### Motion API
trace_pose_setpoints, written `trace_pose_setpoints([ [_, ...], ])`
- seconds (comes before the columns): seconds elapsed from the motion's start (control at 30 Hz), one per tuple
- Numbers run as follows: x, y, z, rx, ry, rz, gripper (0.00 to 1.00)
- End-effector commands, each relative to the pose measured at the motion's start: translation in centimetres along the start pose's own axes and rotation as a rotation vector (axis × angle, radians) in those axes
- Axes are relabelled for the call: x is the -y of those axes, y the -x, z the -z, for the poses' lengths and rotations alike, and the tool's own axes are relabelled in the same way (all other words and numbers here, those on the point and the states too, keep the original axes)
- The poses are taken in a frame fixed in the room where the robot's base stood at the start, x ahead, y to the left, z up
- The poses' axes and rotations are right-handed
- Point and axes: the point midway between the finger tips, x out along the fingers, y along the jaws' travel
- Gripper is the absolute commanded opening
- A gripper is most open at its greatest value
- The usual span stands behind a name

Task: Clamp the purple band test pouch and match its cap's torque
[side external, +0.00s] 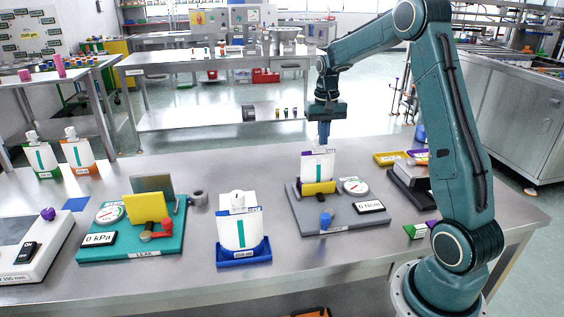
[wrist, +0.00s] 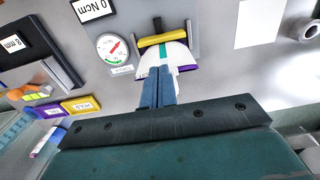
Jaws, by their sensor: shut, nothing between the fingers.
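The pouch with a purple band (side external: 318,167) stands upright at the grey torque station (side external: 300,212), behind a yellow clamp bar (side external: 319,188). In the wrist view the pouch (wrist: 177,57) shows its purple edges near the yellow bar (wrist: 165,38). My gripper (side external: 324,140) is above the pouch's top, pointing down, with its blue fingers shut together and empty. In the wrist view the fingers (wrist: 158,78) cover the cap area, so contact with the cap cannot be told. The station's display (side external: 370,207) reads 0 Ncm, beside a round dial (side external: 355,187).
A blue knob (side external: 326,221) stands at the station's front. A white pouch in a blue tray (side external: 243,256) and the teal leak station (side external: 130,238) are to the left. A dark station (side external: 408,190) and a yellow tray (side external: 390,158) are to the right.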

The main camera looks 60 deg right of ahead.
Motion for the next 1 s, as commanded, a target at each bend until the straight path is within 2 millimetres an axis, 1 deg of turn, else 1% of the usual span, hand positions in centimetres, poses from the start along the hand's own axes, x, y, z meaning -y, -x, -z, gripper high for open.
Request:
trace_pose_setpoints([
  [1.0, 0.06, -0.03, 0.85, 0.001, 0.000, 0.000, 0.00],
])
